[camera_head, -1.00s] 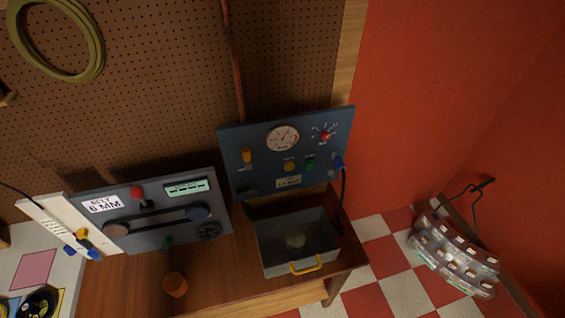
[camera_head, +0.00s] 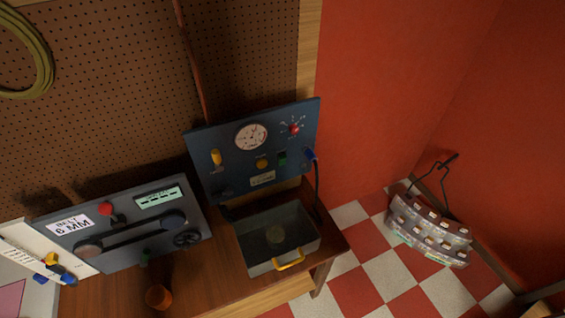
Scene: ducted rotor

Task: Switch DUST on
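I cannot make out any switch marked DUST; the small labels are too small to read. A blue panel (camera_head: 229,135) stands at the back of the bench. It carries a round gauge (camera_head: 251,136), a red knob (camera_head: 294,129) with marks around it, an orange lever or switch (camera_head: 216,157), a yellow button (camera_head: 262,163) and a green control (camera_head: 282,158). A dark panel (camera_head: 112,260) to its left has a red knob (camera_head: 105,209), a belt drive (camera_head: 130,233) and a card reading "BELT 6 MM" (camera_head: 70,224). Neither gripper is in view.
A grey bin (camera_head: 249,257) with a yellow handle (camera_head: 288,260) sits in front of the blue panel. A blue plug with a dark cable (camera_head: 310,155) is at the panel's right. An orange cup (camera_head: 159,297) stands on the wooden bench (camera_head: 203,283). A clear rack (camera_head: 430,230) is on the right.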

